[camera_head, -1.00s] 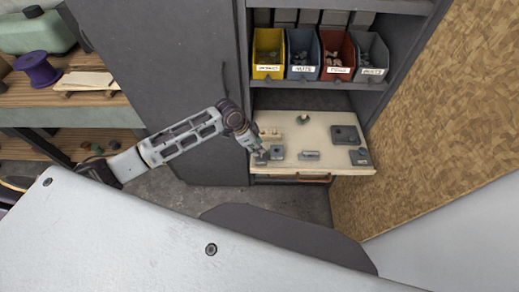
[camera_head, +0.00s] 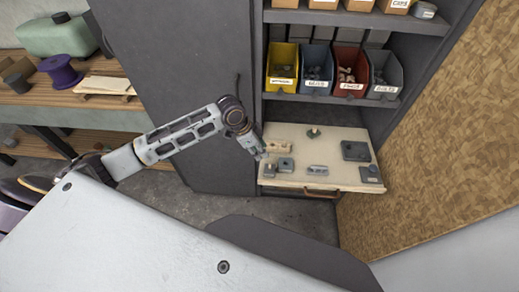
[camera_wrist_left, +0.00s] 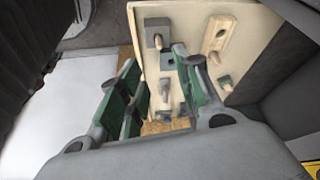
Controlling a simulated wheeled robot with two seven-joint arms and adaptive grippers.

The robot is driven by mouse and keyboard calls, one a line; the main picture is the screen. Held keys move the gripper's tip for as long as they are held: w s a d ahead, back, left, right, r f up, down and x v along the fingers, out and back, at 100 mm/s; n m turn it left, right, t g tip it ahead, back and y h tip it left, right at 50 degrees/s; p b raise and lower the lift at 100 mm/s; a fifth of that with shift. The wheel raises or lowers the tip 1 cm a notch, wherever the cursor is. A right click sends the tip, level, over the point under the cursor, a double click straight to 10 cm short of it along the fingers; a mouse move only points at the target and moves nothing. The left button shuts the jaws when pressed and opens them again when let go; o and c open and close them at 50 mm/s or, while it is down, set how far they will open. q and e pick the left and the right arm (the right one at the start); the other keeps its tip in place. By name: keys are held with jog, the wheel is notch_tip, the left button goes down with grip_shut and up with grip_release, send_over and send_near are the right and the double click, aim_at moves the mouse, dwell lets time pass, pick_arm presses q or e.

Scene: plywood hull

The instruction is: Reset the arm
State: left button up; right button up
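My left gripper (camera_head: 260,152) is at the left edge of a pale pull-out board (camera_head: 335,141) in the cabinet. In the left wrist view its two green-sided fingers (camera_wrist_left: 158,65) are spread apart, with nothing held between them. Beyond the fingertips are a grey block with a peg (camera_wrist_left: 157,32) and a wooden piece with holes (camera_wrist_left: 217,36). The wooden piece (camera_head: 280,146) also shows in the head view. I cannot tell whether the fingertips touch the board. My right gripper is not in view.
The board carries several grey fixtures, including a dark square plate (camera_head: 355,150). Above it, a shelf holds yellow (camera_head: 282,68), blue (camera_head: 316,70), red (camera_head: 350,72) and grey (camera_head: 384,75) bins. A workbench (camera_head: 70,118) stands left. A wood-chip panel (camera_head: 450,130) closes the right side.

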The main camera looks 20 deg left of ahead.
pick_arm(q)
jog(key=shift+d, duration=0.1)
dwell(0.7)
jog(key=shift+s+d+f+n+t, duration=0.8)
jog(key=shift+s+d+n, duration=1.55)
jog(key=shift+s, duration=2.4)
jog(key=s+a+n+y, duration=0.4)
jog(key=s+a+n, duration=0.1)
jog(key=s+a, duration=0.35)
jog(key=s+f+g, duration=0.1)
jog(key=s+f, duration=0.1)
jog(key=f, duration=1.5)
jog(key=s+f+g, duration=0.1)
jog(key=s+f, duration=0.1)
jog(key=f, duration=1.5)
jog(key=s+a+f, duration=0.3)
jog(key=s+f, duration=1.6)
jog(key=s, duration=0.2)
jog(key=shift+s+a+g, duration=0.2)
jog(key=shift+s+g, duration=0.1)
jog(key=shift+g, duration=0.1)
